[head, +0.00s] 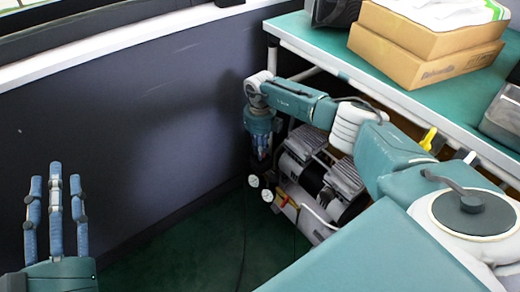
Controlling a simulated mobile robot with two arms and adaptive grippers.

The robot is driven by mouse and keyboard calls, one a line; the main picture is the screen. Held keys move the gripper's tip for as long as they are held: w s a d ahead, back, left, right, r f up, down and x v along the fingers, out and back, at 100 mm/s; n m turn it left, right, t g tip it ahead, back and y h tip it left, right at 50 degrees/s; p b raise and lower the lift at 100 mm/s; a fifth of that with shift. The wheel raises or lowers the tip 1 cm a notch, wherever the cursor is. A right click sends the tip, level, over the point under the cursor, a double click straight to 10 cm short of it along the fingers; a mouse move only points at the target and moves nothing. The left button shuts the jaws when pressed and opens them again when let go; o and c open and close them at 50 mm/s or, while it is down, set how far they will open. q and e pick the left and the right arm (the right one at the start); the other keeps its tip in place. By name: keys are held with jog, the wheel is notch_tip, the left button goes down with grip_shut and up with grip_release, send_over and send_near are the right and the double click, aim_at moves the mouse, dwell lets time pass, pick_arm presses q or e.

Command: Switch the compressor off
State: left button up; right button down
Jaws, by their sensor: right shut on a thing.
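The compressor (305,172) stands on the floor under the bench, with grey finned motor parts, a black and white body and white-faced gauges (253,181) at its left front. My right gripper (262,156) points down at the compressor's left end, just above the gauges. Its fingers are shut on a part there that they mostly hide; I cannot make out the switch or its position. My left gripper (55,190) is at the lower left, its fingers spread and empty, well away from the compressor.
A green-topped bench (330,45) with white legs stands over the compressor. It carries cardboard boxes (425,50) and a grey case (502,115). A yellow-handled valve (428,138) is at its front edge. A dark wall (120,120) is at the left; the green floor (185,240) between is clear.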

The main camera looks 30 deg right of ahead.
jog(key=shift+n, duration=0.8)
jog(key=c, duration=1.7)
grip_release()
jog(key=shift+r, duration=0.15)
notch_tip(320, 180, up, 12)
jog(key=shift+f, duration=0.1)
